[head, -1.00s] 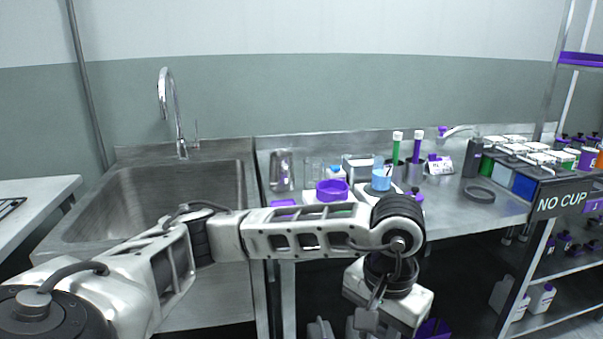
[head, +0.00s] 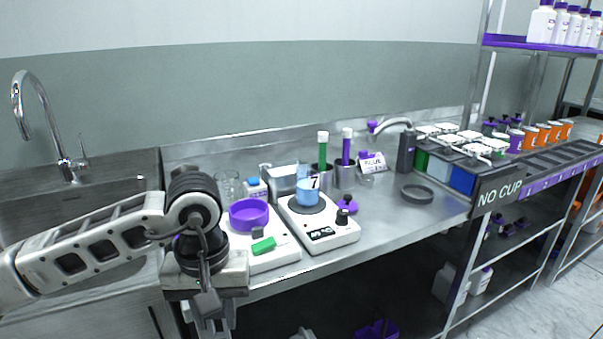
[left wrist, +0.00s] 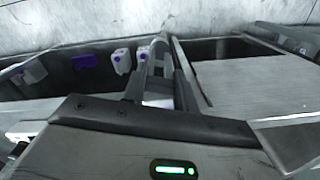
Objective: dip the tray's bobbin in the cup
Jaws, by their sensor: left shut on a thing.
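The cup (head: 308,192), marked 7 and light blue, stands on the round plate of a white hotplate (head: 334,236). My right gripper is out of view.
A purple bowl (head: 249,215) sits on a white scale (head: 275,257) between my left arm and the hotplate. Green (head: 323,150) and purple (head: 347,146) tubes stand behind the cup. A dark ring (head: 417,194) lies right on otherwise clear counter. The sink is at left.

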